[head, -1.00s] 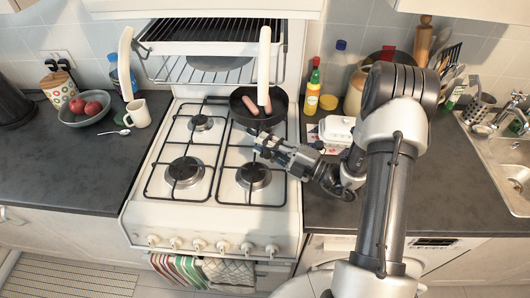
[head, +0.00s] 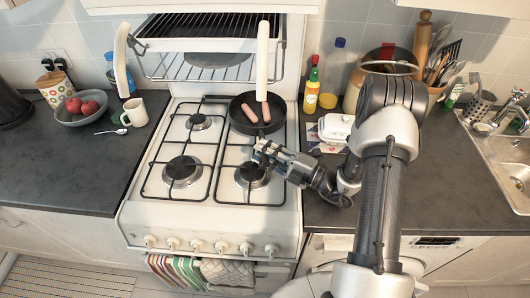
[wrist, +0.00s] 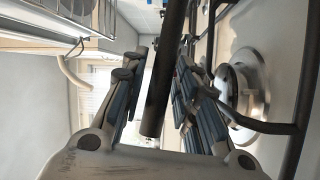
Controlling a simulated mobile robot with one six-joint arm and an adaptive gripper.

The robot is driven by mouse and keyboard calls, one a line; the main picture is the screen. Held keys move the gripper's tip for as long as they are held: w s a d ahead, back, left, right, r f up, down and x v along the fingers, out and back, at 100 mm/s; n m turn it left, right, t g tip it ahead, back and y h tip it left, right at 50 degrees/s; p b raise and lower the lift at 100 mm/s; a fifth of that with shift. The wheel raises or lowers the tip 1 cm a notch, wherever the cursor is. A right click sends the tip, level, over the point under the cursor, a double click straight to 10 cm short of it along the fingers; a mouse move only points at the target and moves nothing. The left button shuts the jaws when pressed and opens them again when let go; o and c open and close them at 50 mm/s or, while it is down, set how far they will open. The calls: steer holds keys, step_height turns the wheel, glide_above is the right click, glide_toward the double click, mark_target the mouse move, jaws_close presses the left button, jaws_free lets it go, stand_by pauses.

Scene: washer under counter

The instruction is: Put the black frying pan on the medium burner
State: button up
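The black frying pan (head: 240,125) holds two sausages (head: 257,112) and is over the back right burner of the white stove. I cannot tell whether it touches the grate. My gripper (head: 262,150) is in front of the pan, above the front right burner. Uncovered burners show at front left (head: 183,171), front right (head: 251,176) and back left (head: 199,122).
A white butter dish (head: 335,128) and a bottle (head: 312,90) stand right of the stove. A fruit bowl (head: 72,120) and mug (head: 135,112) stand on the left counter.

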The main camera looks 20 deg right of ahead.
steer(key=shift+o, duration=0.8)
